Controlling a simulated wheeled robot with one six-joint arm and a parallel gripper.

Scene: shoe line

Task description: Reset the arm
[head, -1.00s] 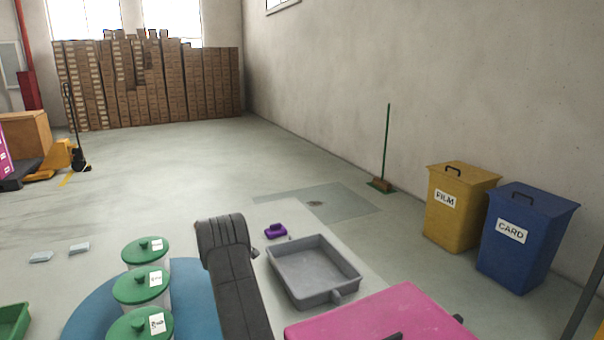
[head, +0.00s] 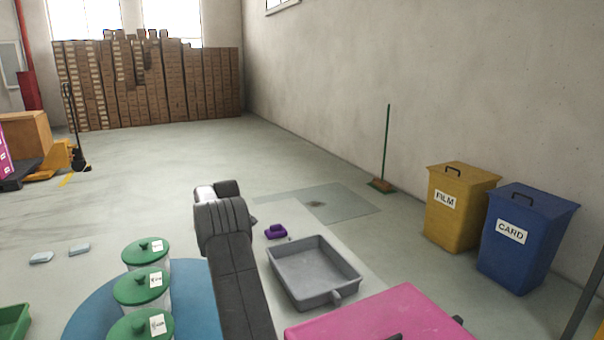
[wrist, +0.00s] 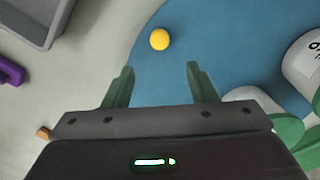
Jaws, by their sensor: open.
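My gripper (wrist: 159,85) shows in the wrist view, with its two green fingers spread apart and nothing between them. It hangs over the edge of a round blue mat (wrist: 185,75), which also shows in the head view (head: 85,318). A small yellow ball (wrist: 159,39) lies on the mat, ahead of the fingertips and apart from them. In the head view my dark arm stands between the green-lidded jars and the grey tray, and it hides the gripper's fingers.
Green-lidded jars (head: 146,252) stand on the mat. A grey tray (head: 300,304), a purple object (head: 276,231) and a pink lid (head: 385,318) are to the right. A green bin (head: 12,322) is at left. Yellow (head: 455,225) and blue (head: 520,250) bins stand on the floor.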

